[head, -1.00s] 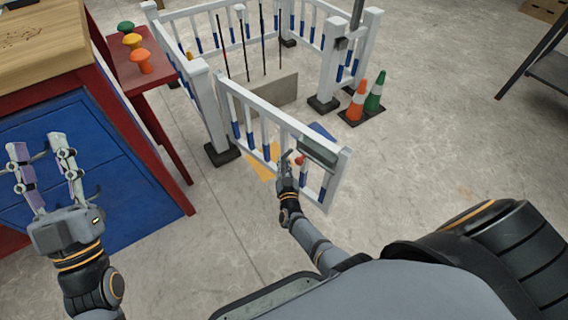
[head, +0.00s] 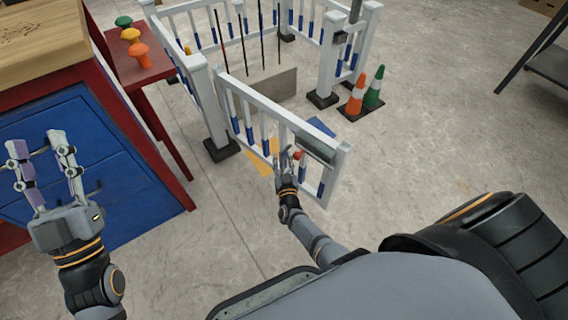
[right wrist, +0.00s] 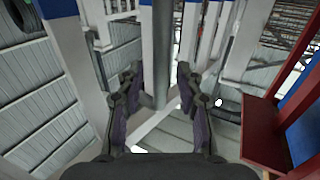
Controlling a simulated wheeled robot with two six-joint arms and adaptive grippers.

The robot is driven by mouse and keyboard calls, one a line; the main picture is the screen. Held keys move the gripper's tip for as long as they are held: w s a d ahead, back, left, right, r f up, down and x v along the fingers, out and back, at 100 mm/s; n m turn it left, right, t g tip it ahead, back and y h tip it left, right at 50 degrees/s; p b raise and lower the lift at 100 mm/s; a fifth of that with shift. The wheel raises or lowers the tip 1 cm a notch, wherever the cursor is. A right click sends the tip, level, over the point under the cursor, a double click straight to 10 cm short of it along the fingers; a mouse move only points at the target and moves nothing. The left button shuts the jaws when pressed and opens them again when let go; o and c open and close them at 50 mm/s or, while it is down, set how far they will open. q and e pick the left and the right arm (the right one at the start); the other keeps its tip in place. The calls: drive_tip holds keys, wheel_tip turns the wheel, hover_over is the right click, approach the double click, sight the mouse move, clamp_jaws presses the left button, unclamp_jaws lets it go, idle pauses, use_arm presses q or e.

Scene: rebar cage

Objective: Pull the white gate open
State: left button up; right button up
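The white gate (head: 270,118) has white rails and blue-and-white bars. Its left end is by a white post (head: 207,105), and its free end stands swung out from the fence, leaving a gap to the right post (head: 328,75). My right gripper (head: 286,158) is at the gate's near face, fingers spread. In the right wrist view the fingers (right wrist: 160,92) are apart, with a grey upright bar (right wrist: 162,50) beyond and between them. My left gripper (head: 38,152) is open and empty, away from the gate.
A red and blue workbench (head: 85,150) with a wooden top stands at left, with coloured knobs on its side shelf. An orange cone (head: 355,92) and a green cone (head: 374,88) stand right of the fence. The floor right of the gate is clear.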

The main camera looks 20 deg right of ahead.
drive_tip(key=v, duration=1.2)
